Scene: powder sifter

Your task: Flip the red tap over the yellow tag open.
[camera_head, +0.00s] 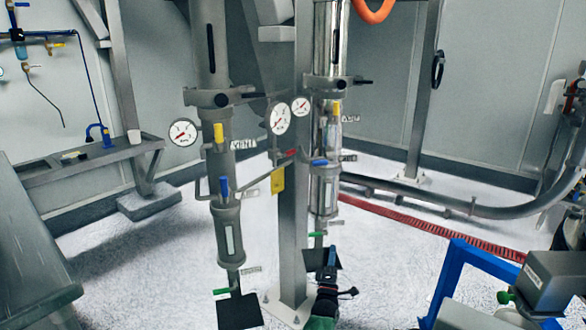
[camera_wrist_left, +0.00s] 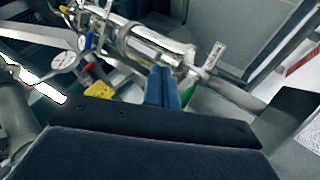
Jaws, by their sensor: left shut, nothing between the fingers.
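The red tap (camera_head: 290,153) is a small handle on the pipework between the two upright grey sifter columns, just above the hanging yellow tag (camera_head: 278,180). In the left wrist view the red tap (camera_wrist_left: 88,66) and the yellow tag (camera_wrist_left: 98,89) show left of my fingers. My left gripper (camera_head: 332,250) is shut and empty, low in front of the right column and well below and right of the red tap. Its blue fingers (camera_wrist_left: 162,76) are together in the wrist view. My right gripper is not in view.
Blue taps (camera_head: 225,185), yellow taps (camera_head: 218,132) and green taps (camera_head: 222,291) sit on the columns. Round gauges (camera_head: 280,118) stand above the red tap. A grey post (camera_head: 293,225) rises behind. A blue frame (camera_head: 443,280) stands at lower right.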

